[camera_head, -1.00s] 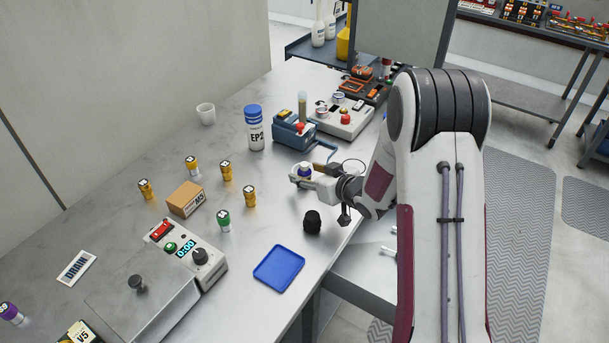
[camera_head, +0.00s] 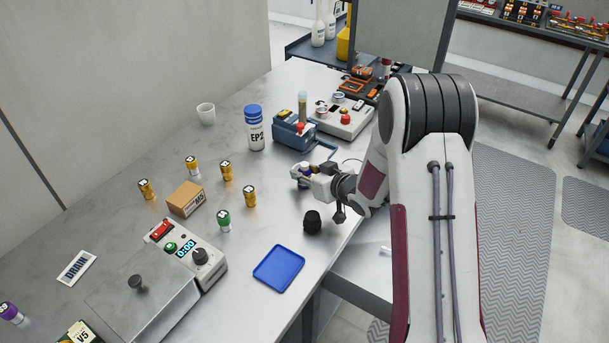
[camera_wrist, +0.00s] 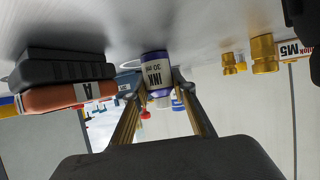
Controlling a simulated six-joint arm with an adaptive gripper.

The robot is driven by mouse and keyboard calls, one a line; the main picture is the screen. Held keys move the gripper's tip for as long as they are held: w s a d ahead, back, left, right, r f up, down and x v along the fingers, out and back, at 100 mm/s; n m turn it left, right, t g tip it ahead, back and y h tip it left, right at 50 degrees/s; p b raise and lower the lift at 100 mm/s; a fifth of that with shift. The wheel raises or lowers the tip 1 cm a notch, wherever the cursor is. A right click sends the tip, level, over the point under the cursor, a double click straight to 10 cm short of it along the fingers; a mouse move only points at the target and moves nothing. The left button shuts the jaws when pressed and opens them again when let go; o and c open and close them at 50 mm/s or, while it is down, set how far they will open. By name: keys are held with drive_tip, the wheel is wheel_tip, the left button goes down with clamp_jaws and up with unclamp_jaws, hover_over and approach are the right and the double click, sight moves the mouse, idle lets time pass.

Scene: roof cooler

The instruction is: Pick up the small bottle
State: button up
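The small bottle (camera_wrist: 157,72) is purple with a white label reading INK 30 ml. It stands between the two fingers of my gripper (camera_wrist: 156,80) in the wrist view, a fingertip close against each side with no clear gap. In the head view the bottle (camera_head: 304,171) is small and partly hidden by my gripper (camera_head: 308,178), which comes in from the right, low over the table. The bottle looks upright. I cannot tell whether its base touches the table.
A black knob-like object (camera_head: 312,222) stands in front of my gripper, with a blue tray (camera_head: 279,268) beyond it toward the near edge. A blue device (camera_head: 293,132) and the EP2 bottle (camera_head: 255,130) stand behind.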

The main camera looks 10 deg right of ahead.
sight(304, 164)
drive_tip(key=shift+r, duration=0.15)
drive_tip(key=shift+r, duration=4.9)
